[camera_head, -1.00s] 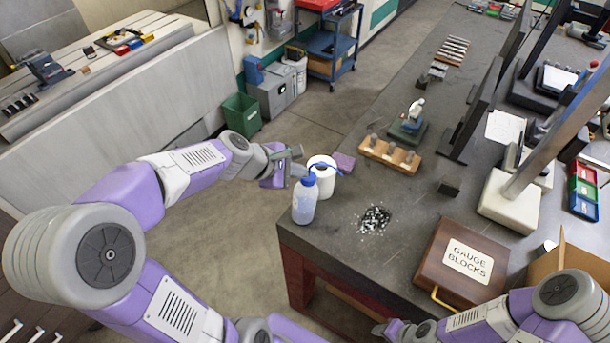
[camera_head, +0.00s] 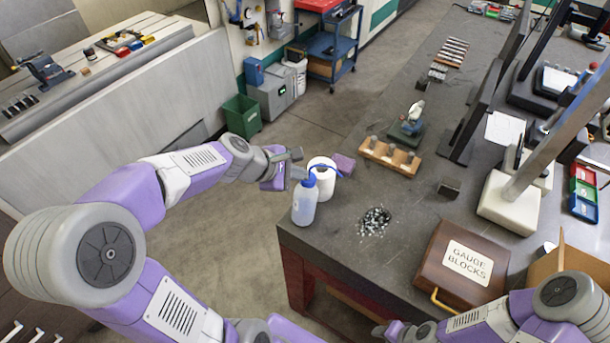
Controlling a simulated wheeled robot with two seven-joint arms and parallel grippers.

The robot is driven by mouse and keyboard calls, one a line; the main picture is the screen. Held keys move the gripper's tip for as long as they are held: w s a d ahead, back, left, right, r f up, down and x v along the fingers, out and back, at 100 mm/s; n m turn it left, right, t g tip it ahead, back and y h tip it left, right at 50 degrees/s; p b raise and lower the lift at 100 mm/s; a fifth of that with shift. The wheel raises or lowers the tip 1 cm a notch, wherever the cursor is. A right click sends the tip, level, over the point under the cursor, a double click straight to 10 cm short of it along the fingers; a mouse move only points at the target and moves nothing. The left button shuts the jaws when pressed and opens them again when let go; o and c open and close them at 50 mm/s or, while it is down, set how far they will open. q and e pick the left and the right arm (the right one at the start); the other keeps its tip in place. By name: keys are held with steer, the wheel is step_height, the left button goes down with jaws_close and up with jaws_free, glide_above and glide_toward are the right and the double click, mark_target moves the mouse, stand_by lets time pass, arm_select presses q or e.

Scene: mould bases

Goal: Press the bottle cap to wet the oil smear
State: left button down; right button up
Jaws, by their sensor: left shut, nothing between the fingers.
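The squeeze bottle (camera_head: 304,205) stands upright near the left edge of the dark bench, pale and translucent. Its blue cap (camera_head: 309,180) has a thin blue spout reaching right. My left gripper (camera_head: 296,172) is shut and empty beside the top of the bottle, close to the cap; I cannot tell whether it touches. The smear (camera_head: 375,220) lies on the bench to the right of the bottle, a dark patch with pale specks. My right gripper (camera_head: 385,331) shows only partly at the bottom edge, low in front of the bench; its jaws cannot be made out.
A white paper roll (camera_head: 322,166) stands behind the bottle, with a purple block (camera_head: 344,164) beside it. A wooden rack (camera_head: 390,156) lies farther back. The brown gauge blocks box (camera_head: 462,262) stands right of the smear. Bare bench surrounds the smear.

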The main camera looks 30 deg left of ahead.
arm_select(q)
step_height(320, 180, up, 6)
steer(key=p, duration=0.5)
steer(key=shift+p, duration=0.4)
stand_by(2.2)
